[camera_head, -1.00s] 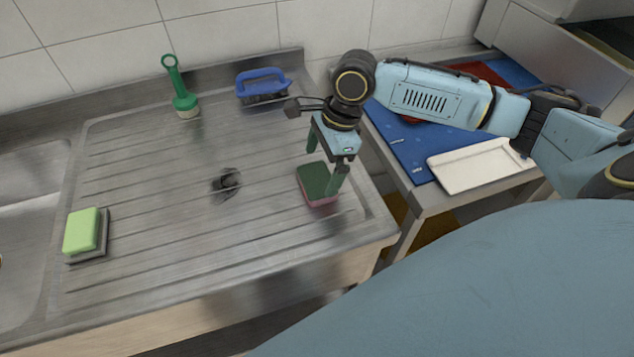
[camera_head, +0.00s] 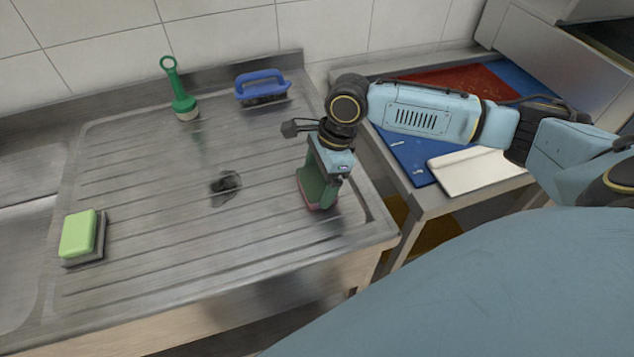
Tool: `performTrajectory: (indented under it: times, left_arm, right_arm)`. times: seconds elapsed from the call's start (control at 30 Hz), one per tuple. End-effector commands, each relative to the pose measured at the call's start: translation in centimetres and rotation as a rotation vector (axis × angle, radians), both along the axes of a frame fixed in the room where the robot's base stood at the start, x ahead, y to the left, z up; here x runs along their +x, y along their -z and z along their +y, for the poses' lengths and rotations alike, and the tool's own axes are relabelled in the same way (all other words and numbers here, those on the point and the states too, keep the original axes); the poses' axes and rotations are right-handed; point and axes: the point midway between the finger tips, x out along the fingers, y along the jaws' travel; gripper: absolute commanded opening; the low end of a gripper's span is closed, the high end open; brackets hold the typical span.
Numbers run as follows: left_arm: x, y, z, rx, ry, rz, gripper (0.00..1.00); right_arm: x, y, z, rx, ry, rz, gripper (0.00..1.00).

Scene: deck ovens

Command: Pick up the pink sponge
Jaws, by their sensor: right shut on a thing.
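The pink sponge (camera_head: 308,204) has a dark green top and a pink lower layer. It is at the right part of the steel draining board (camera_head: 150,245). My right gripper (camera_head: 318,190) points down over it and is shut on it, with a finger on either side. The gripper hides part of the sponge. I cannot tell whether the sponge still touches the board. My left gripper is not in view.
A light green sponge (camera_head: 78,233) on a grey base lies at the left. A green-handled brush (camera_head: 180,92) and a blue-handled brush (camera_head: 262,86) stand at the back. A dark scourer-like clump (camera_head: 225,185) is mid-board. Boards (camera_head: 478,166) lie on the right table.

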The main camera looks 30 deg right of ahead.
Motion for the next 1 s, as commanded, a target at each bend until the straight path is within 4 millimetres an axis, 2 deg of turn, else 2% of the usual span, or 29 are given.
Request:
performTrajectory:
  times: [0.13, 0.23, 0.5, 0.63, 0.8, 1.0]
  left_arm:
    - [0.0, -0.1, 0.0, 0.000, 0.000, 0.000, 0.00]
    - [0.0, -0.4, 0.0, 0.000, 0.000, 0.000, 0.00]
    - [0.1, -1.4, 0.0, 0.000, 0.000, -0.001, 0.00]
    - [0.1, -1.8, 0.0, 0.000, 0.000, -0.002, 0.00]
    - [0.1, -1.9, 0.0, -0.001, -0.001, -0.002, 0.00]
    - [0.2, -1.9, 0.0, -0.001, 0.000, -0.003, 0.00]
  right_arm:
    - [0.0, -0.3, 0.0, 0.000, 0.000, -0.001, 0.61]
    - [0.1, -1.5, 0.0, 0.000, -0.001, -0.003, 0.61]
    - [0.1, -7.0, 0.0, 0.002, -0.001, -0.004, 0.61]
    - [0.1, -8.9, 0.0, 0.001, 0.000, -0.001, 0.61]
    - [0.0, -10.0, 0.0, 0.001, 0.000, -0.001, 0.61]
    - [0.0, -10.1, 0.0, 0.000, 0.000, 0.000, 0.61]
